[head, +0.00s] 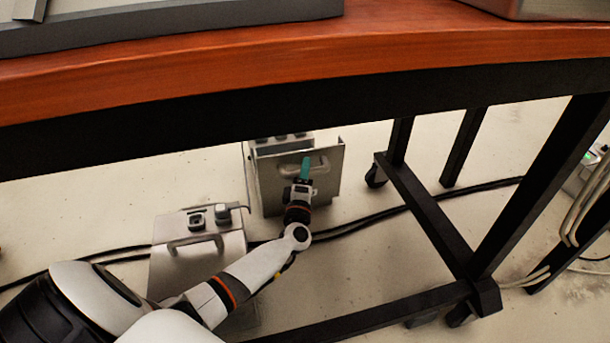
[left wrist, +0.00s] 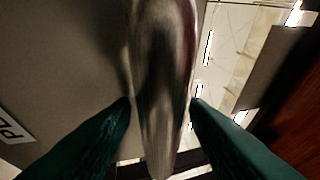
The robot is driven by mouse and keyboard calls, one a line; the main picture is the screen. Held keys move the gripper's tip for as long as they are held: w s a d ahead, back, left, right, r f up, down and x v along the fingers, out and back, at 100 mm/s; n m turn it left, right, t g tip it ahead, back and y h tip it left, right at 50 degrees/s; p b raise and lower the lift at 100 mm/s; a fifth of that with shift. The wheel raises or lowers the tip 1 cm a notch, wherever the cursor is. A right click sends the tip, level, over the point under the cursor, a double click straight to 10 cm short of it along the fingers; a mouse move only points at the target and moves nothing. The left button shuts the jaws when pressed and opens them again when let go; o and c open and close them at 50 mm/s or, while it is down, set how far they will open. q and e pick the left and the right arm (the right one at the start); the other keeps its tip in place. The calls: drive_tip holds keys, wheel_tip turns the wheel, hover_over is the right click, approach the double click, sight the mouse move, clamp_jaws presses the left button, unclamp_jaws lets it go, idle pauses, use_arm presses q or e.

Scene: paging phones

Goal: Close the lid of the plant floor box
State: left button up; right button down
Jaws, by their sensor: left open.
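The plant floor box (head: 251,165) is a metal box on the floor under the table, with its lid (head: 329,186) open and the panel facing me. A metal handle (head: 320,160) is on the lid. My left gripper (head: 306,168) is at this handle with its teal fingers open. In the left wrist view the handle (left wrist: 163,75) runs between the two fingers. A label with the letters "PL" (left wrist: 12,130) shows on the lid at the left edge. Touch between fingers and handle cannot be told. My right gripper is not in view.
A second metal box (head: 190,262) with a handle and closed lid stands at the lower left, beside my left arm. The wooden table (head: 400,45) passes above the boxes. Its black frame (head: 430,215) stands to the right. Black cables (head: 375,222) cross the floor.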

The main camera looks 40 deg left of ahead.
use_arm(q)
clamp_jaws()
